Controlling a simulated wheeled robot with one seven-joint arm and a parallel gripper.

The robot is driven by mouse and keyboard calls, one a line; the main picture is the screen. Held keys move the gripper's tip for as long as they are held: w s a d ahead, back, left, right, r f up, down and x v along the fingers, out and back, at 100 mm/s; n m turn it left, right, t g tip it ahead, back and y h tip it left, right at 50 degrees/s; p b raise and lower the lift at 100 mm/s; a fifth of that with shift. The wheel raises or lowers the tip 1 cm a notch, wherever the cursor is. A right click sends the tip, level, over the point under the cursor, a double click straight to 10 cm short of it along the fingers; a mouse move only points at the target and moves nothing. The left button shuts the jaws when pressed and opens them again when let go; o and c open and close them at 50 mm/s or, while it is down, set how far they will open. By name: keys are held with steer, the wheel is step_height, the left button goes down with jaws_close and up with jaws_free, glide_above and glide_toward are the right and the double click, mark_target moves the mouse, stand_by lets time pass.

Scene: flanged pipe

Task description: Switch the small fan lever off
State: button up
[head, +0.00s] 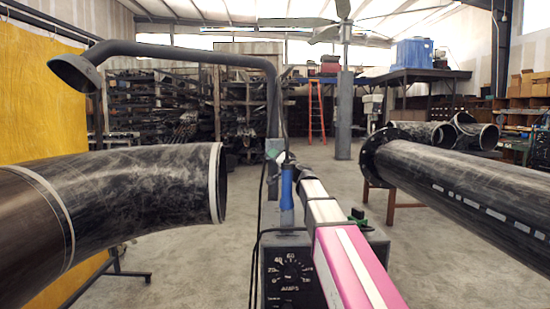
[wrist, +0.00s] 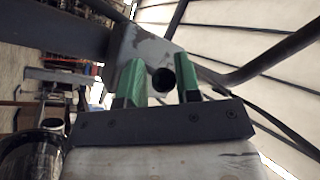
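A small lever with a dark round end (wrist: 163,80) shows in the wrist view, in front of a worn grey box (wrist: 140,42). I take this to be the fan lever. My gripper (wrist: 160,62) has its two green fingers apart, one on each side of the lever's end, with a gap visible on both sides. In the head view, the small grey-green box (head: 274,147) is on the dark upright post, and my gripper (head: 286,159) is right at it. The lever itself is hidden or too small to make out there.
A dark extraction pipe (head: 180,52) arches from the post to a hood at left. Below is a black control box with an AMPS dial (head: 290,275). Large black pipes stand left (head: 130,195) and right (head: 460,185) of my arm. A blue handle (head: 287,187) is beside it.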

steer(key=shift+a+f+n+y, duration=0.1)
steer(key=shift+n+y, duration=0.2)
steer(key=shift+f+n+t+y, duration=0.2)
steer(key=shift+n+t+y, duration=0.1)
steer(key=shift+n+y, duration=0.15)
steer(key=o, duration=0.8)
steer(key=shift+f, duration=0.1)
steer(key=v, duration=1)
steer(key=shift+s+d+f, duration=0.1)
steer(key=shift+s+d, duration=0.1)
steer(key=shift+d, duration=0.05)
